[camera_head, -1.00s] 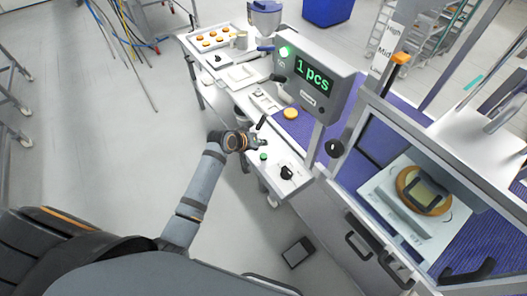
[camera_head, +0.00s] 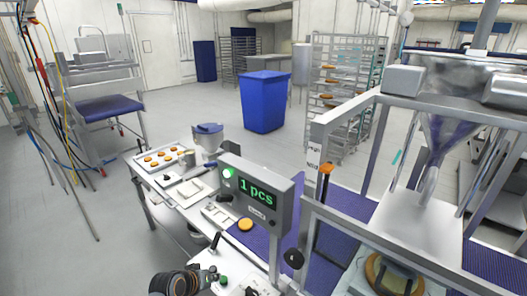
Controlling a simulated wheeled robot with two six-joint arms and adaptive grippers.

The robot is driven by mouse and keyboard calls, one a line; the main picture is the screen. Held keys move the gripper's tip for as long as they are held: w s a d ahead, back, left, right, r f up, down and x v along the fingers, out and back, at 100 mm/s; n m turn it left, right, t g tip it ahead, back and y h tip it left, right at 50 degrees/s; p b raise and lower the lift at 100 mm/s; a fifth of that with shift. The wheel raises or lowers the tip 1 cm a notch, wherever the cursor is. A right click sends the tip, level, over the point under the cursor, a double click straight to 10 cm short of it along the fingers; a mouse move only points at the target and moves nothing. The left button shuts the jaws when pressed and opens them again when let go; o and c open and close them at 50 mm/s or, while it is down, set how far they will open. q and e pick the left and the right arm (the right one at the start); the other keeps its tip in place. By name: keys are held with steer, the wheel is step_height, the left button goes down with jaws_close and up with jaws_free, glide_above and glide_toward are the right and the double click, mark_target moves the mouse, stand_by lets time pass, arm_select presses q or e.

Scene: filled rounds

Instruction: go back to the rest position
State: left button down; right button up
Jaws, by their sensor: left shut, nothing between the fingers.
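My left gripper (camera_head: 205,277) shows at the bottom edge, beside the near end of the white work table (camera_head: 146,205). It is shut and empty, next to the black lever and the green button (camera_head: 223,281). The rest of my left arm is below the picture. My right gripper is not in view.
A tray of rounds (camera_head: 143,165) and a grey-blue container (camera_head: 207,139) stand at the table's far end. A framed machine (camera_head: 318,190) stands at right. A blue bin (camera_head: 265,103) stands on open floor behind.

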arm_select(q)
steer(key=s+a+r+m+g+y, duration=0.2)
steer(key=s+a, duration=0.1)
steer(key=s, duration=0.8)
steer(key=s+a+r+m+g+y, duration=0.1)
steer(key=s+a+m+g+y, duration=0.15)
steer(key=s, duration=0.85)
steer(key=s+a+f+n+b, duration=0.1)
steer(key=a+f+b, duration=0.1)
steer(key=f, duration=1.3)
steer(key=s+a+f+b, duration=0.1)
steer(key=f+b, duration=0.2)
steer(key=f, duration=1.1)
steer(key=s+a+f+g+b, duration=0.1)
steer(key=s+f+b, duration=0.3)
steer(key=s+f, duration=1.5)
step_height(320, 180, down, 3)
steer(key=shift+a+f+g, duration=0.15)
steer(key=shift+a+g, duration=0.05)
steer(key=shift+g, duration=0.15)
steer(key=shift+s, duration=0.1)
